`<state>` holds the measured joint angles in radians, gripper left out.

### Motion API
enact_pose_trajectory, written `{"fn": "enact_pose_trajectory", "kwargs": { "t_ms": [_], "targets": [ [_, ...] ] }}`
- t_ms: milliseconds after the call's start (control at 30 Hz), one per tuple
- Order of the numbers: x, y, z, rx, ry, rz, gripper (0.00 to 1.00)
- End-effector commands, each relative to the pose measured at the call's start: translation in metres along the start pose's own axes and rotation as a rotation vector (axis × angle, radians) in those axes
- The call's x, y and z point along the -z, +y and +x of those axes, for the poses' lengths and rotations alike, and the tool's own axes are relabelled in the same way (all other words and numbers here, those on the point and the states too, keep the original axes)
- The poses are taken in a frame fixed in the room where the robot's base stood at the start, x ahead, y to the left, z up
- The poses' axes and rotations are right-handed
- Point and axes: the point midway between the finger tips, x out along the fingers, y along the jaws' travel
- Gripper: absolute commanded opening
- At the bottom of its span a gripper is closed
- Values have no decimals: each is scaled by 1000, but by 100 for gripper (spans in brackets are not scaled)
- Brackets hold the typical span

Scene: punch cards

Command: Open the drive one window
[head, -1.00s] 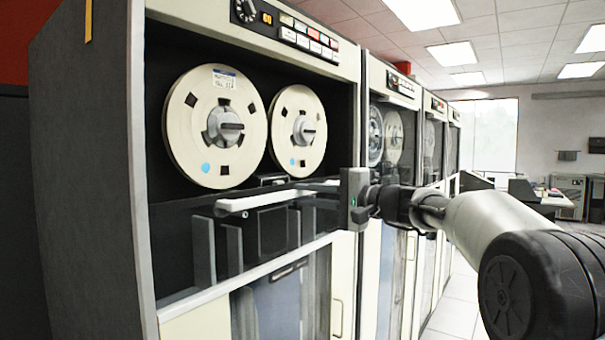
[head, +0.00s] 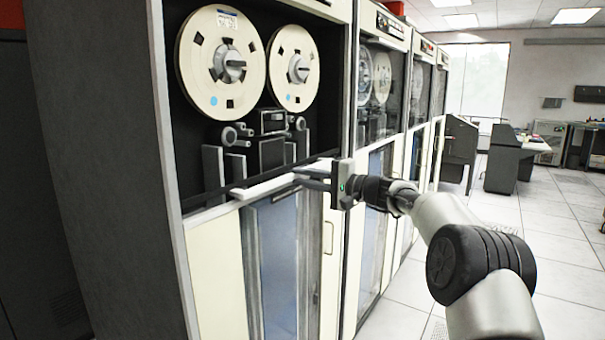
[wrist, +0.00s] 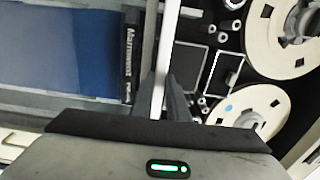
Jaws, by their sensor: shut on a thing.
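The drive one window is on the nearest tape cabinet. Its white top rail (head: 262,190) lies level at the bottom of the reel bay, and the bay above it stands uncovered. My gripper (head: 308,178) is shut on this rail near its right end, reaching in from the right. In the wrist view, the rail (wrist: 167,45) runs up the picture between the dark fingers of my gripper (wrist: 160,98). The window's glass below the rail is hard to make out.
Two cream tape reels (head: 221,62) are in the open bay above the rail. A lower door with a handle (head: 328,238) is under it. More tape cabinets (head: 385,80) stand in a row to the right. The tiled floor (head: 545,240) at right is clear around my arm.

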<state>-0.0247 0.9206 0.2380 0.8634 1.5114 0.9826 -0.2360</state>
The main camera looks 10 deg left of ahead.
Motion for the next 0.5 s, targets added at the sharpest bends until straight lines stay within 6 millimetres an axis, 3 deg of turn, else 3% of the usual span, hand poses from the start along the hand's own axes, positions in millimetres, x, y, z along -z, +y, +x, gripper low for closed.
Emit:
{"fn": "enact_pose_trajectory", "kwargs": {
  "t_ms": [233,267,333,500],
  "targets": [
    [0,1,0,-2,0,0,0],
    [0,1,-1,-2,0,0,19],
    [0,1,0,-2,0,0,31],
    [0,0,0,-1,0,0,33]
  ]
}}
